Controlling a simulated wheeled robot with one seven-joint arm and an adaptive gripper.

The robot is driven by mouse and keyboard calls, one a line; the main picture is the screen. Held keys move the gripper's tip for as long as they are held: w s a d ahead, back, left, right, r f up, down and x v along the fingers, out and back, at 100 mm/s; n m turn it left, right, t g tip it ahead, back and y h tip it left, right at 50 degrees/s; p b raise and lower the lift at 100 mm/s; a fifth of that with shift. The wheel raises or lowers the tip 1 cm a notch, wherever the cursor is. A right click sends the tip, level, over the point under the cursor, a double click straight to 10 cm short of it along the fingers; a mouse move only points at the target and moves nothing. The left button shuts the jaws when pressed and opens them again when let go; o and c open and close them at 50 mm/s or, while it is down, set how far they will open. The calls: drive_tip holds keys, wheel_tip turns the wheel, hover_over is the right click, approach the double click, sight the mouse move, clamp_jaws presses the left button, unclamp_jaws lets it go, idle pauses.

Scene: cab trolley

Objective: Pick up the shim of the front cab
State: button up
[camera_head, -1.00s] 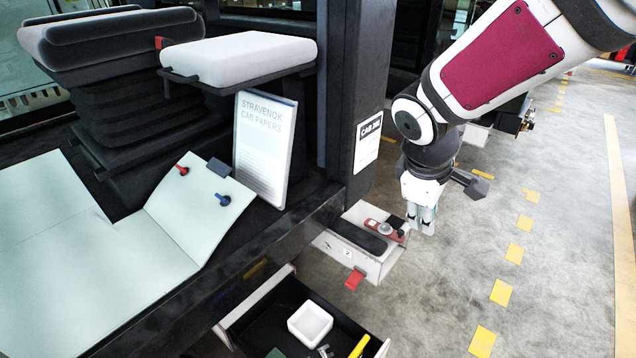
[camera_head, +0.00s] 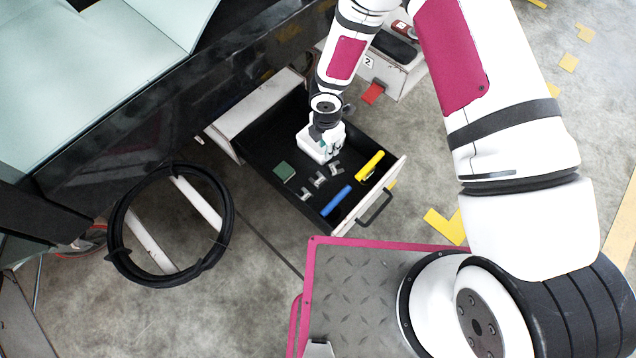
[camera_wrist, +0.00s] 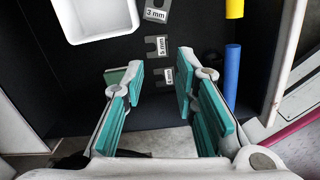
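Three grey notched shims lie in a row on the black floor of the open drawer (camera_head: 267,177). In the wrist view the labels read 3 mm on one shim (camera_wrist: 156,10) and 5 mm on another shim (camera_wrist: 156,46); the label on the third shim (camera_wrist: 163,77) is too small to read surely. My gripper (camera_wrist: 161,72) is open and empty, its teal-padded fingers above the drawer. The third shim shows between the fingertips, apart from them. In the head view my gripper (camera_head: 329,146) overlaps the white box.
The drawer also holds a white box (camera_wrist: 75,18), a green block (camera_head: 284,171), a blue rod (camera_head: 336,201) and a yellow tool (camera_head: 371,166). Drawer walls surround them. A black cable coil (camera_head: 122,232) is at left. A red-tabbed upper unit (camera_head: 373,93) stands behind.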

drive_tip(key=n, duration=0.1)
hover_over(321, 182)
wheel_tip(321, 182, down, 5)
drive_tip(key=shift+g, duration=0.3)
wheel_tip(321, 182, down, 7)
drive_tip(key=b, duration=0.3)
drive_tip(key=shift+w+a+f+b, duration=0.1)
drive_tip(key=shift+f+b, duration=0.05)
drive_tip(key=shift+b, duration=0.15)
drive_tip(key=shift+s+f+b, duration=0.2)
drive_tip(key=shift+f+b, duration=1.45)
drive_tip(key=shift+f, duration=1.55)
drive_tip(key=shift+r, duration=0.1)
clamp_jaws()
